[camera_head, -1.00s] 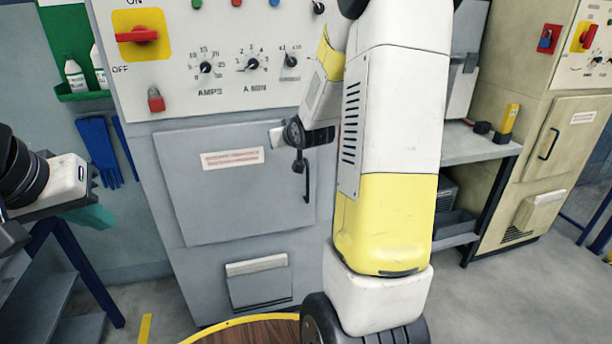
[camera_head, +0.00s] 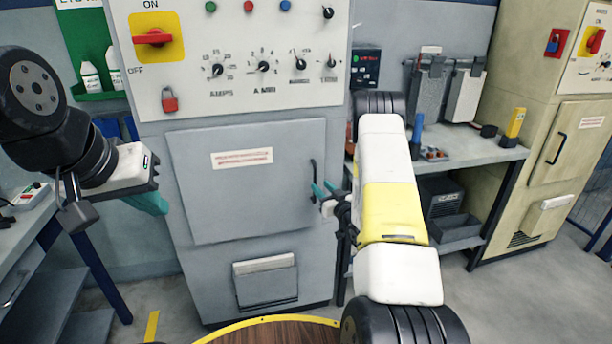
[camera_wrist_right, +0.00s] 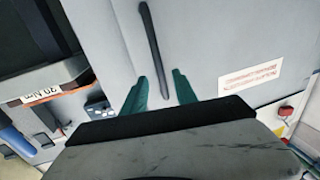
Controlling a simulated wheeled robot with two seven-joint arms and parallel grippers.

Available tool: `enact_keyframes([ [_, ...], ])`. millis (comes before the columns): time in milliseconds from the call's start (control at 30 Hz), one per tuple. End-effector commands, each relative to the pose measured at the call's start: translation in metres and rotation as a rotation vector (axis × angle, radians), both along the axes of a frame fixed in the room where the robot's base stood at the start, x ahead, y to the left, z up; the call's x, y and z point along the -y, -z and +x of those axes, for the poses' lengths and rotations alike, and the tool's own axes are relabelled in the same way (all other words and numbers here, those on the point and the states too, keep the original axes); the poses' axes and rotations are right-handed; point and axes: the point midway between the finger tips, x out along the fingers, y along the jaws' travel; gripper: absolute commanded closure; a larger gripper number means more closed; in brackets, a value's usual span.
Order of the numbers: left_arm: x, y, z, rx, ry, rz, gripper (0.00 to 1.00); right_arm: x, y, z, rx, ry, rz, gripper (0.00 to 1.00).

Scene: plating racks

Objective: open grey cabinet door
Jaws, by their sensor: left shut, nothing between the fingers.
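The grey cabinet door (camera_head: 235,200) is closed flush in the grey cabinet. Its dark upright handle (camera_head: 313,175) is on the door's right side. My right gripper (camera_head: 323,190) is at the handle's lower part, with its teal fingers apart. In the right wrist view the handle (camera_wrist_right: 151,40) runs down between the two open fingers (camera_wrist_right: 162,78); I cannot tell whether either touches it. My left gripper (camera_head: 150,203) is shut and empty, left of the cabinet and away from the door.
A red padlock (camera_head: 169,99) and a red switch (camera_head: 153,38) are on the panel above the door. A workbench (camera_head: 465,160) with tools stands to the right. A beige cabinet (camera_head: 545,110) is further right. Open floor lies before the beige cabinet.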

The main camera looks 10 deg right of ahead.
Motion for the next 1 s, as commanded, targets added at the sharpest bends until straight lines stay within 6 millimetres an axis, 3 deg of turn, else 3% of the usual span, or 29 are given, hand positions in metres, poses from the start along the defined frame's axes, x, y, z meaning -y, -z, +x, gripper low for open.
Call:
enact_keyframes([
  [300,0.000,0.000,0.000,0.000,0.000,0.000,1.00,-0.011,0.000,0.046,0.001,-0.001,-0.002,0.66],
  [667,0.000,0.000,0.000,0.000,0.000,0.000,1.00,-0.013,-0.001,0.054,-0.001,0.001,0.000,0.66],
  [700,0.000,0.000,0.000,0.000,0.000,0.000,1.00,-0.013,-0.001,0.054,-0.001,0.001,0.000,0.68],
  [867,0.000,0.000,0.000,0.000,0.000,0.000,1.00,-0.013,-0.001,0.054,-0.001,0.001,0.000,0.99],
  [1000,0.000,0.000,0.000,0.000,0.000,0.000,1.00,-0.013,-0.001,0.054,-0.001,0.001,-0.001,1.00],
])
